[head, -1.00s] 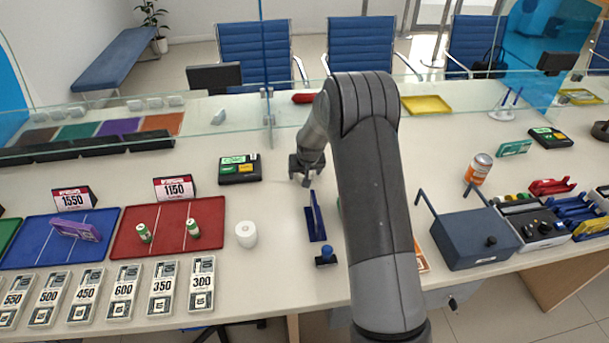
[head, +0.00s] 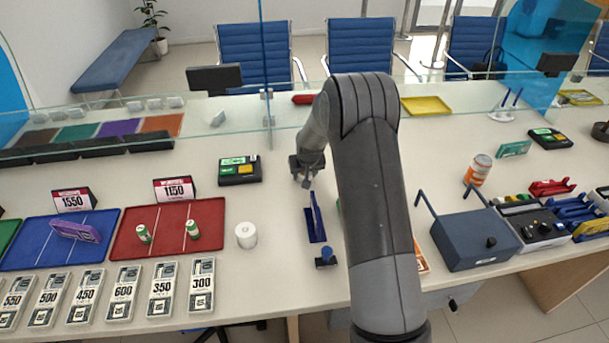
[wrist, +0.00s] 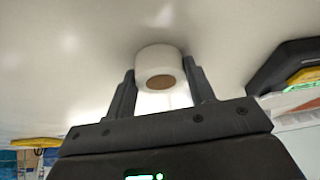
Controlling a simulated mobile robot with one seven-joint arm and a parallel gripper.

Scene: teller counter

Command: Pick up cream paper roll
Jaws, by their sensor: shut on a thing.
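My gripper (wrist: 160,80) is shut on a pale paper roll with a brown core (wrist: 161,62), which fills the space between the two fingers in the wrist view. In the head view my gripper (head: 308,180) is over the middle of the counter, beyond the blue stand, and the held roll is hidden or too small to make out there. Whether the roll still touches the counter cannot be told. A separate white roll (head: 246,234) stands upright on the counter, nearer and to the left, apart from my gripper.
A blue stand (head: 316,225) and a small blue-topped stamp (head: 325,257) are just in front of my gripper. A black calculator-like device (head: 240,170) is left of it. The red tray (head: 168,215) lies further left, the blue box (head: 474,240) to the right. A glass screen crosses behind.

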